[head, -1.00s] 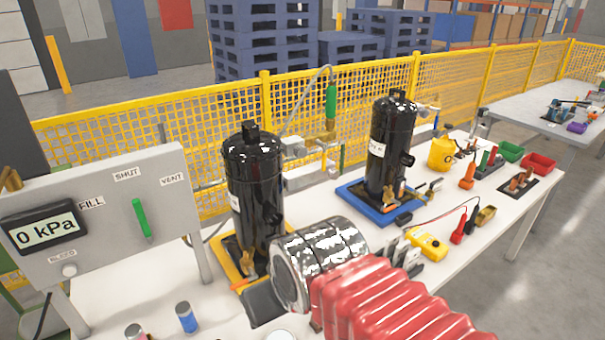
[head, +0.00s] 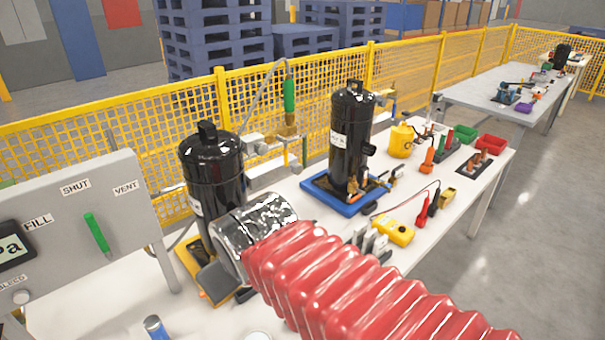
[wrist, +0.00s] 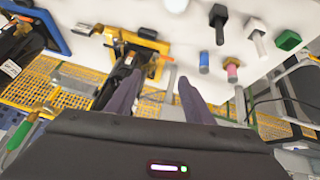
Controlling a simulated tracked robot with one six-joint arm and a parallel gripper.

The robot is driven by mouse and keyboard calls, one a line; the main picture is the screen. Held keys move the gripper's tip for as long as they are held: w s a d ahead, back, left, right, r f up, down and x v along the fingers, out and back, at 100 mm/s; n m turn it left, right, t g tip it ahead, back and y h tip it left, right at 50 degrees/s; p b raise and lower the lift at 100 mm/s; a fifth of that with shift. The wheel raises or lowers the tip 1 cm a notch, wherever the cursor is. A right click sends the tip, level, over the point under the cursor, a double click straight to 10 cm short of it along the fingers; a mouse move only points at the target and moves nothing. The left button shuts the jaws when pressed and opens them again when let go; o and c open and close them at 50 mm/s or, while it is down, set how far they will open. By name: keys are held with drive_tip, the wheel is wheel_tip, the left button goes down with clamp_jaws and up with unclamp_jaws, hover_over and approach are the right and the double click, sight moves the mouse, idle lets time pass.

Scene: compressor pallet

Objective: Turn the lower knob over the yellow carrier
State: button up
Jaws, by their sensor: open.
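The yellow carrier (head: 186,258) stands on the white table under the left black compressor (head: 211,175); my arm's silver cuff and dark gripper body cover much of it in the head view. In the wrist view the yellow carrier (wrist: 155,45) lies beyond my fingers, with the black compressor beside the left finger. A small brass fitting (wrist: 128,59) shows over the carrier there; I cannot tell for sure which part is the lower knob. My gripper (wrist: 159,78) is open, its two dark fingers apart with nothing between them. The fingertips are hidden in the head view.
A grey panel (head: 75,225) with a green lever (head: 97,234) stands at left. A second compressor (head: 351,140) sits on a blue carrier (head: 325,200) to the right. A blue-and-silver can (head: 156,327) stands at the front. A yellow meter (head: 394,231) lies further right.

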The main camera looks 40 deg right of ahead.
drive_tip(key=w+d+r+n+t+h, duration=0.1)
drive_tip(key=w+d+n+t+h, duration=0.15)
drive_tip(key=w+d+n, duration=0.75)
drive_tip(key=w+d+r+n+t+h, duration=0.1)
drive_tip(key=w+d+n+t+h, duration=0.3)
drive_tip(key=w+d, duration=1)
drive_tip(key=n+t+y, duration=0.5)
drive_tip(key=n+y, duration=0.3)
drive_tip(key=n, duration=1)
approach(299, 172)
drive_tip(key=s, duration=0.5)
drive_tip(key=shift+d, duration=0.1)
drive_tip(key=shift+w, duration=0.1)
drive_tip(key=w, duration=1.3)
drive_tip(key=shift+w, duration=0.4)
drive_tip(key=shift+c, duration=0.5)
